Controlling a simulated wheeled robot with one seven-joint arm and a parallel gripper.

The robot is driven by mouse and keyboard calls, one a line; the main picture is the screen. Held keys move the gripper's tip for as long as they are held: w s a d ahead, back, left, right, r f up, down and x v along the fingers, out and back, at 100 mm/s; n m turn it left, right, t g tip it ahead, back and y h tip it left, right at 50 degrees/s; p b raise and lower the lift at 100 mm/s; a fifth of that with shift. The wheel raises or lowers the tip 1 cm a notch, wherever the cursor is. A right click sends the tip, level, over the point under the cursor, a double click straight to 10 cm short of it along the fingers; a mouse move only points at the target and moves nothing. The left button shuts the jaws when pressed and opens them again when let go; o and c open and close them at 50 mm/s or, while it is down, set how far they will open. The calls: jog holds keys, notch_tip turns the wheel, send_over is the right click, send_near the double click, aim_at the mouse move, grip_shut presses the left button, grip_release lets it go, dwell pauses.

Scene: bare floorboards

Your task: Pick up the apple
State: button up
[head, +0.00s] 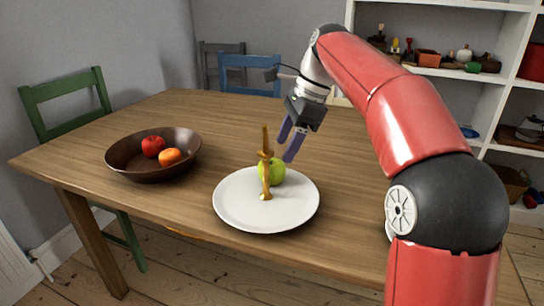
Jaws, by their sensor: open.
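A green apple (273,172) rests on a white plate (295,213) near the front edge of the wooden table. A thin golden stand (265,160) rises from the plate in front of the apple and hides part of it. A red apple (153,146) lies in a dark brown bowl (135,170) at the left, beside an orange fruit (170,157). My gripper (287,144) is open and empty. It points down, just above and to the right of the green apple in the picture; whether it touches the apple I cannot tell.
The table (200,203) is clear between bowl and plate and behind them. A green chair (65,92) stands at the left, a blue chair (250,75) behind. Shelves (492,80) with pots stand at the right. A white rim shows partly behind my arm.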

aim_at(276, 161)
jog(key=shift+w+a+f+m, duration=0.3)
jog(key=shift+w+a+f, duration=0.2)
jog(key=shift+w+f, duration=0.25)
jog(key=x, duration=0.3)
jog(key=b+x, duration=0.1)
jog(key=x, duration=0.2)
jog(key=shift+s+d, duration=0.15)
jog(key=shift+s, duration=0.1)
jog(key=c, duration=0.7)
jog(key=shift+o, duration=0.2)
jog(key=shift+r, duration=0.1)
